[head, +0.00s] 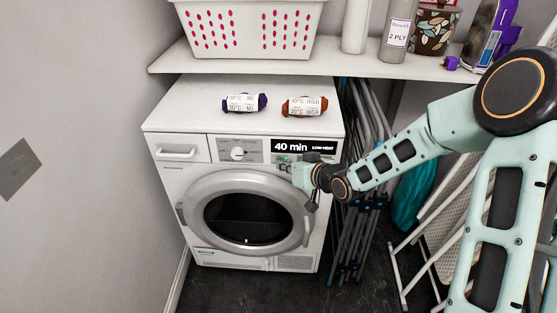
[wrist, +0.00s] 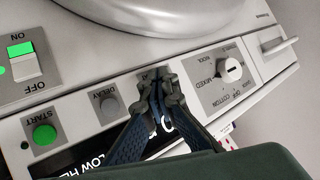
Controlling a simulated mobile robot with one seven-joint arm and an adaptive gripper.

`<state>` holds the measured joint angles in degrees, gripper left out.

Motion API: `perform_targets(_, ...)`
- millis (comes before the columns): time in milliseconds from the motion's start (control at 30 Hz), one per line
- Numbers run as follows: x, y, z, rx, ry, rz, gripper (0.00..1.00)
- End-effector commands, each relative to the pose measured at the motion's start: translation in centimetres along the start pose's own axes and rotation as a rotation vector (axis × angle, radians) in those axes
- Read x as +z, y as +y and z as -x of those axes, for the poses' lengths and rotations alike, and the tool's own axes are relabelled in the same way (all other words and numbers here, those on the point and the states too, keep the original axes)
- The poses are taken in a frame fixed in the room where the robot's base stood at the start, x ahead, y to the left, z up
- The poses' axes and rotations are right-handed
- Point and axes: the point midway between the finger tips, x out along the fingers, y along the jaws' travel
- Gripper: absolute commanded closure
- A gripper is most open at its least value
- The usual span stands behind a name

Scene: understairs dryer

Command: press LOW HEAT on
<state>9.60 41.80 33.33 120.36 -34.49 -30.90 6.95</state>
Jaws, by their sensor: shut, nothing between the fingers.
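The white dryer (head: 160,185) stands below the shelf. Its display (head: 318,146) reads "40 min LOW-HEAT"; part of it shows in the wrist view (wrist: 75,161). In the wrist view the panel carries a grey DELAY button (wrist: 109,107), a green START button (wrist: 44,134) and a selector knob (wrist: 229,70). My gripper (wrist: 159,80) is shut and empty, its fingertips over the panel between DELAY and the knob. The fingers hide that patch, and no button labelled LOW HEAT is visible. I cannot tell whether the fingertips touch the panel.
A rocker switch (wrist: 25,66) marked ON and OFF shows green. Two labelled yarn skeins, purple (head: 262,101) and rust (head: 288,110), lie on the dryer. A white basket (head: 249,45) stands on the shelf (head: 200,58). Folded racks (head: 360,215) stand right of the dryer.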

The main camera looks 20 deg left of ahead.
Motion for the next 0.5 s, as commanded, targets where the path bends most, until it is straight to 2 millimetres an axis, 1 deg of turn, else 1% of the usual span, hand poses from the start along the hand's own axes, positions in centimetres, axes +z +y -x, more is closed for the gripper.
perform_targets(167, 0.30, -0.27, 0.47, 0.001, 0.001, 0.001, 1.00)
perform_targets(500, 0.56, -0.52, 0.80, 0.001, 0.000, 0.000, 1.00)
